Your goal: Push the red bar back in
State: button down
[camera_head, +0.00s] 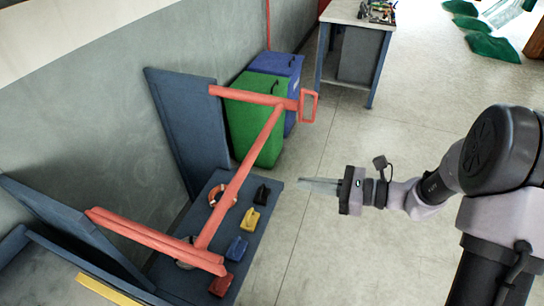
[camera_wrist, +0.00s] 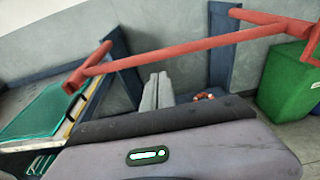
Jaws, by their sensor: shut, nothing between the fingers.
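The red bar (camera_head: 240,175) is a frame standing out from two dark blue panels. Its long crossbar runs over a dark blue bench, between a far arm and a near arm. A red loop handle (camera_head: 309,106) is at the far arm's outer end. In the wrist view the crossbar (camera_wrist: 190,48) spans the picture above my fingers. My gripper (camera_head: 303,183) is right of the crossbar in the head view, pointing left at it, with a visible gap. Its fingers are together and empty; they also show in the wrist view (camera_wrist: 158,76).
The bench (camera_head: 262,207) carries an orange ring (camera_head: 222,196) and several small coloured items. Green (camera_head: 254,120) and blue (camera_head: 287,68) bins stand beyond it, near the handle. A workbench (camera_head: 350,50) is at the back. The floor right of the bench is clear.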

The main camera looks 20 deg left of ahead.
jog(key=s+b+x, duration=0.1)
jog(key=b+x, duration=0.3)
jog(key=x, duration=0.9)
jog(key=shift+a, duration=0.4)
